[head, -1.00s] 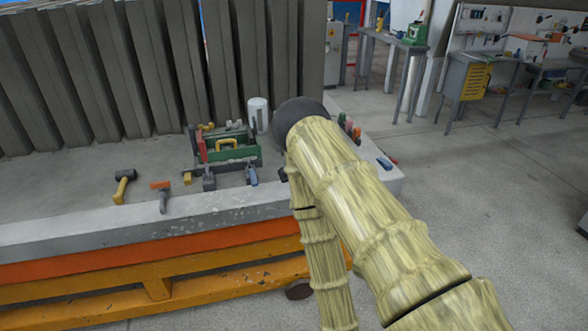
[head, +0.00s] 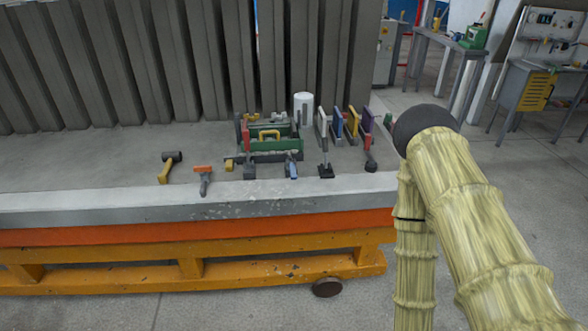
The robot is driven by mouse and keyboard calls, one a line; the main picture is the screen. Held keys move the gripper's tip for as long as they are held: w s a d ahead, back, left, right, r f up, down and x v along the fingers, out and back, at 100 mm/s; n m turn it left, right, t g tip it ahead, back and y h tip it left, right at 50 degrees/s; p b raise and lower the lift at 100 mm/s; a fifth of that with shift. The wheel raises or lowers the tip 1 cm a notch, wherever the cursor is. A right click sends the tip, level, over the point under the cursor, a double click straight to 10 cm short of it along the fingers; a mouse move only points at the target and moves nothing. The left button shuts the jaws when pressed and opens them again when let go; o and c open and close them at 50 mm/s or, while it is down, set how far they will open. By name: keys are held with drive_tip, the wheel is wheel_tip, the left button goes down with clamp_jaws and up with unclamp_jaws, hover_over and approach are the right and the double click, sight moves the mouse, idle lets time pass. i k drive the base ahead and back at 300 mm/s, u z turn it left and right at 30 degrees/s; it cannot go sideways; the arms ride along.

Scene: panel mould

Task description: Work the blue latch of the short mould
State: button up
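A small blue lever-like piece (head: 292,168) stands near the table's front edge, in front of a green box (head: 262,147) with a yellow handle; it may be the blue latch, but it is too small to tell. A taller blue upright plate (head: 338,125) stands further right, among several coloured upright plates. I cannot tell which of these parts belong to the short mould. My sleeved arm fills the right side of the head view, clear of these parts. My gripper does not show.
A black-headed hammer (head: 171,164) and an orange-headed hammer (head: 203,180) lie left on the grey tabletop (head: 100,160). A white cylinder (head: 303,108) stands behind the box. Tall grey panels (head: 180,60) line the back. The tabletop's left part is mostly clear.

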sight(293, 171)
drive_tip(key=z, duration=0.05)
drive_tip(key=k, duration=0.5)
drive_tip(key=u, duration=1.65)
drive_tip(key=i, duration=0.95)
drive_tip(key=z, duration=1)
